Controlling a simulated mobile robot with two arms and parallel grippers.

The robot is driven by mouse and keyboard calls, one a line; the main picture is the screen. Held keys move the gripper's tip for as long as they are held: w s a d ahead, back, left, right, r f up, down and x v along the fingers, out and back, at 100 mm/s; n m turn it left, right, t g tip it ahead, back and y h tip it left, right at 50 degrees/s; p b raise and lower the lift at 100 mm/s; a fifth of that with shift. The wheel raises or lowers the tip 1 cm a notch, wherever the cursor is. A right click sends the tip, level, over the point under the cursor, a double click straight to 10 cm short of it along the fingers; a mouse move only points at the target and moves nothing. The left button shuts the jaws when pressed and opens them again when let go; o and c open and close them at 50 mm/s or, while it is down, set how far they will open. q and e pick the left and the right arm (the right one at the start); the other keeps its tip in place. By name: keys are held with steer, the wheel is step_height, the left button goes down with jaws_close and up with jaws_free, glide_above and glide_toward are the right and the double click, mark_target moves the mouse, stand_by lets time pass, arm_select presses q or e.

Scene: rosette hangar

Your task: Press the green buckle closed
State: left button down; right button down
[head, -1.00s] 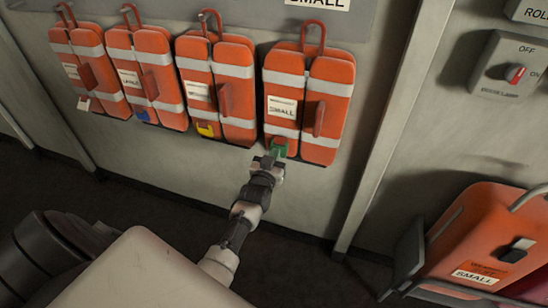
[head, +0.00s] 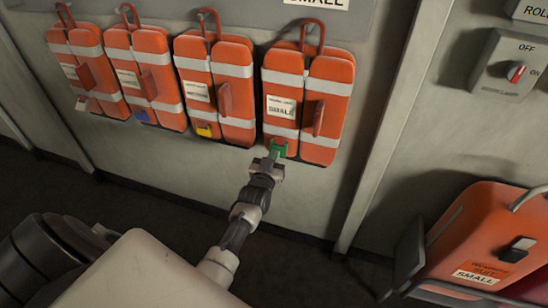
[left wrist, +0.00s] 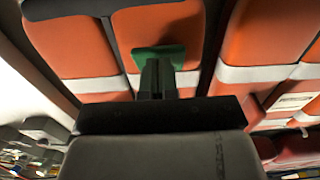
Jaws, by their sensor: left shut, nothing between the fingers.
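The green buckle (head: 278,148) is at the bottom of the rightmost hanging orange vest (head: 326,92), the one with a "SMALL" label. In the left wrist view the green buckle (left wrist: 160,54) shows just beyond my fingertips. My left gripper (head: 272,158) is shut and empty, with its fingertips at the buckle's lower edge. In the left wrist view the closed fingers (left wrist: 156,72) overlap the buckle and hide part of it. I cannot tell whether they press on it or whether it is closed. My right gripper is not in view.
More orange vests hang to the left, with a yellow buckle (head: 205,131), a blue buckle (head: 141,115) and a white buckle (head: 82,103). A switch box (head: 510,66) is on the wall at right. An orange "SMALL" case (head: 470,250) stands at lower right.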

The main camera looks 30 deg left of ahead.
arm_select(q)
steer(key=shift+w, duration=0.2)
steer(key=shift+w+a, duration=0.1)
steer(key=shift+w, duration=0.1)
steer(key=shift+f, duration=0.2)
stand_by(0.3)
steer(key=shift+w+a+b, duration=0.1)
steer(key=shift+w+b, duration=0.3)
steer(key=shift+b, duration=0.15)
steer(key=p+v, duration=0.5)
steer(key=v, duration=0.4)
steer(key=shift+p, duration=0.3)
stand_by(0.4)
stand_by(0.8)
